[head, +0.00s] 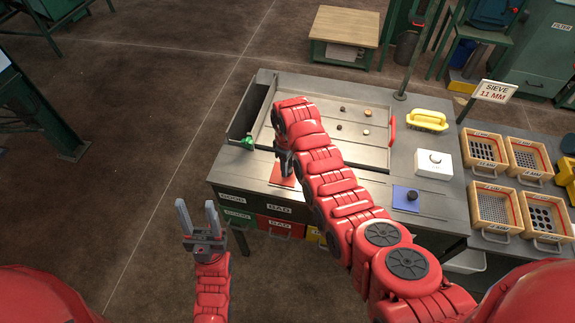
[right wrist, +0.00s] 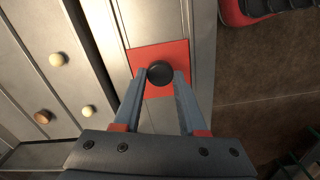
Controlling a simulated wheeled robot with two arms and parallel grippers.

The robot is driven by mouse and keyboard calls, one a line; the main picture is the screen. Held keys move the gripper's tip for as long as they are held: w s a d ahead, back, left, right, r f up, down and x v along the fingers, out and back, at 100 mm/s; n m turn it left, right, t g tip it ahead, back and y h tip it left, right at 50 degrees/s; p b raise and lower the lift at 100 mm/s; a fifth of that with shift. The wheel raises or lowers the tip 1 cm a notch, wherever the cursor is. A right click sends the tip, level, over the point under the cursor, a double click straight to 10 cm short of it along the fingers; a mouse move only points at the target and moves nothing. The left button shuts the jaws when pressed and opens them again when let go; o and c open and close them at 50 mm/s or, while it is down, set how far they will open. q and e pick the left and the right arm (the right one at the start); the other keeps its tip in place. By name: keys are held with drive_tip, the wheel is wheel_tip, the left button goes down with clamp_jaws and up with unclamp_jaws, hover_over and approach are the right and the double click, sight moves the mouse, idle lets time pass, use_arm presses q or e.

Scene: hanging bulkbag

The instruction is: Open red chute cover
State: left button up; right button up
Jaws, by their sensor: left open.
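The red chute cover (head: 283,175) is a flat red square plate at the near left part of the grey bench; it lies flat. The right wrist view shows it from above, with its plate (right wrist: 140,59) and a round black knob (right wrist: 160,74). My right gripper (head: 283,158) is over the cover, partly hidden by my red arm in the head view. In the right wrist view its fingertips (right wrist: 160,71) stand on either side of the knob; whether they press on it is unclear. My left gripper (head: 197,216) is open and empty, left of the bench and apart from it.
A metal tray (head: 260,135) with several small round pieces lies behind the cover. A green part (head: 247,142) sits at the bench's left edge. A blue plate with a knob (head: 411,197), a white box (head: 434,164) and sieve trays (head: 489,206) are at right.

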clamp_jaws()
idle(1.0)
